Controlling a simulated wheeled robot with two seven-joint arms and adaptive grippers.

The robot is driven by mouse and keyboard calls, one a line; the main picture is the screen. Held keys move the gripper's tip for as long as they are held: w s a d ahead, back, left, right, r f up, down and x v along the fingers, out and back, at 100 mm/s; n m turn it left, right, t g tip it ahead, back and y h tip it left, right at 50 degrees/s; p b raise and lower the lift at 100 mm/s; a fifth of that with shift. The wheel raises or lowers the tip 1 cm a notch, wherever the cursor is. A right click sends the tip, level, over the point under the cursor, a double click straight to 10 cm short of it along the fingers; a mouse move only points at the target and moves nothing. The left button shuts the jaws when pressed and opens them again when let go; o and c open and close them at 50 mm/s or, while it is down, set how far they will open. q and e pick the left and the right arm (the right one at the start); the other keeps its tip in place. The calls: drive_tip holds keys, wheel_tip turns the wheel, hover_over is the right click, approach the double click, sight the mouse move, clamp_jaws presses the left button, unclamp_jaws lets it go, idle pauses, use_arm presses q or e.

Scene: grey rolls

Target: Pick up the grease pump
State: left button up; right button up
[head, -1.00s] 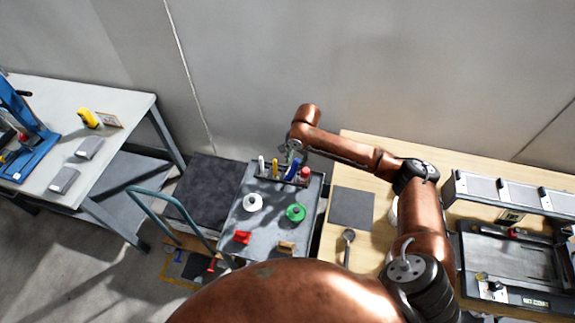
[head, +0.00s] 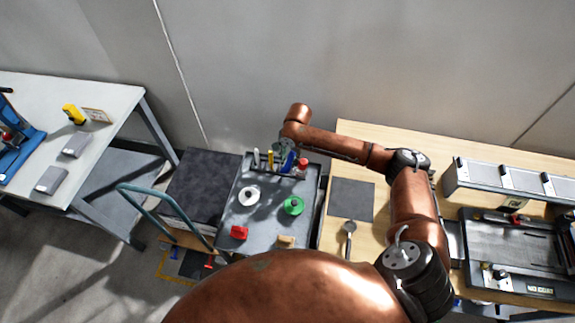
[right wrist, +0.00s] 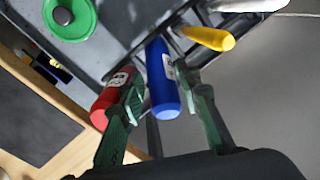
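A blue cylinder (right wrist: 162,85) stands in the rack (head: 262,172) at the back of the grey cart top. I take it to be the grease pump, though no label confirms this. A red cylinder (right wrist: 113,98) and a yellow handle (right wrist: 208,38) flank it. My right gripper (right wrist: 165,108) is open, with one green-grey finger on each side of the blue cylinder and small gaps visible. Its left finger overlaps the red cylinder; whether they touch I cannot tell. In the head view, the gripper partly hides the rack's contents. My left gripper is out of view.
The cart top (head: 262,222) holds a white roll (head: 249,193), a green roll (head: 293,206), a red item (head: 239,232) and a tan block (head: 286,241). A wooden bench (head: 375,140) adjoins on the right. The wall stands close behind.

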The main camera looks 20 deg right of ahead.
sight(289, 162)
wheel_tip(289, 162, down, 4)
drive_tip(key=shift+w+r, duration=0.1)
drive_tip(key=shift+w, duration=0.05)
drive_tip(key=shift+c, duration=0.7)
clamp_jaws()
